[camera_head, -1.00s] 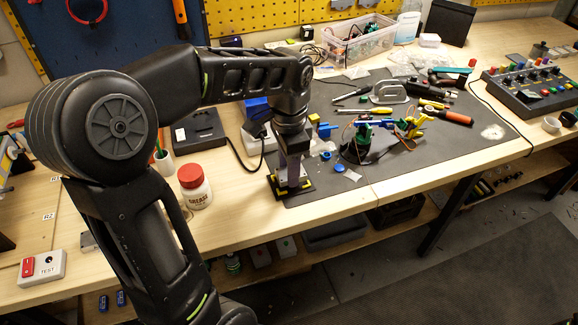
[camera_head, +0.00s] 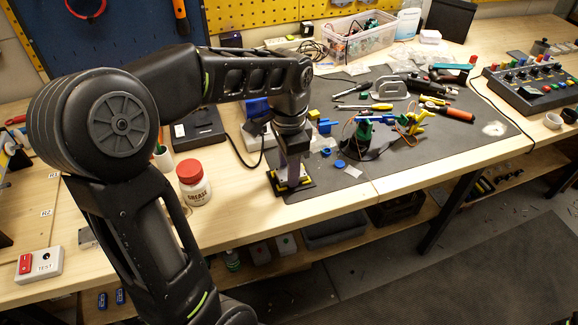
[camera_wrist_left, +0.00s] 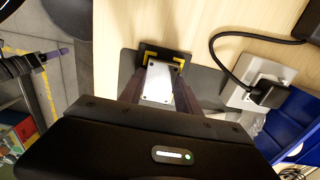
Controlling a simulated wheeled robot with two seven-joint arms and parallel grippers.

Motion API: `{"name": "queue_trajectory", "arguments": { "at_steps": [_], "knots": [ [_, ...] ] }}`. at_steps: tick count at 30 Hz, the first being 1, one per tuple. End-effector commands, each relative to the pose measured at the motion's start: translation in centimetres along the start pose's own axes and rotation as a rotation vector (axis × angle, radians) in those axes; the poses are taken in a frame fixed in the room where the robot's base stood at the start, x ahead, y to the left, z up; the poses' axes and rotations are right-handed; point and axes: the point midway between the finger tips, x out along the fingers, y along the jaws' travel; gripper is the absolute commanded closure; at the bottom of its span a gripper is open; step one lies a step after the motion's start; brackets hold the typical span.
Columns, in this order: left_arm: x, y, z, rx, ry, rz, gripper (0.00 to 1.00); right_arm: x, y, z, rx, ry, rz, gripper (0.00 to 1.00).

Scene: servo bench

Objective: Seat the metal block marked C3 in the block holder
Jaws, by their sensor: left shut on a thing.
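My left gripper (camera_head: 291,178) points down at the front edge of the grey mat. Its fingers are shut on a metal block (camera_wrist_left: 160,82), whose bright top face with small dark dots shows between them in the left wrist view. No C3 mark can be read on it. The block holder (camera_head: 306,186), black with yellow corner pieces, is right under the gripper; it also shows in the left wrist view (camera_wrist_left: 146,50). The block is over or in the holder; its lower end is hidden, so I cannot tell how deep it sits.
A white grease jar (camera_head: 195,187) with a red lid stands left of the gripper. A power strip with a black plug (camera_wrist_left: 262,92) and blue bins (camera_wrist_left: 296,125) are close behind. Servo parts and tools lie to the right. The bench's front edge is close.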

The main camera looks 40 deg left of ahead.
Motion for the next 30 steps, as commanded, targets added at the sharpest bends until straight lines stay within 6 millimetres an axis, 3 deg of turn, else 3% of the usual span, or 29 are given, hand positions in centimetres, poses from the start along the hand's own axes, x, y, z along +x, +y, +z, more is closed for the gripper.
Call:
{"name": "queue_trajectory", "arguments": {
  "at_steps": [3, 4, 12, 18, 22, 30],
  "knots": [
    [-0.02, 0.0, -0.01, 0.0, 0.0, 0.0, 1.0, -0.01, 0.0, 0.0, 0.0, 0.0, 0.0, 0.64],
    [-0.03, 0.0, -0.01, 0.0, 0.0, 0.0, 0.59, -0.01, 0.0, 0.0, 0.0, 0.0, 0.0, 0.64],
    [-0.02, 0.0, 0.0, 0.0, 0.0, 0.0, 0.37, 0.0, 0.0, 0.0, 0.0, 0.0, 0.0, 0.64],
    [-0.02, 0.0, 0.0, 0.0, 0.0, 0.0, 0.35, 0.0, 0.0, 0.0, 0.0, 0.0, 0.0, 0.64],
    [0.0, 0.01, 0.01, 0.0, 0.0, 0.0, 0.46, 0.0, 0.0, 0.0, 0.0, 0.0, 0.0, 0.64],
    [-0.08, 0.01, 0.0, 0.0, 0.0, 0.0, 0.46, -0.06, -0.03, 0.0, 0.0, 0.0, 0.0, 0.64]
  ]
}}
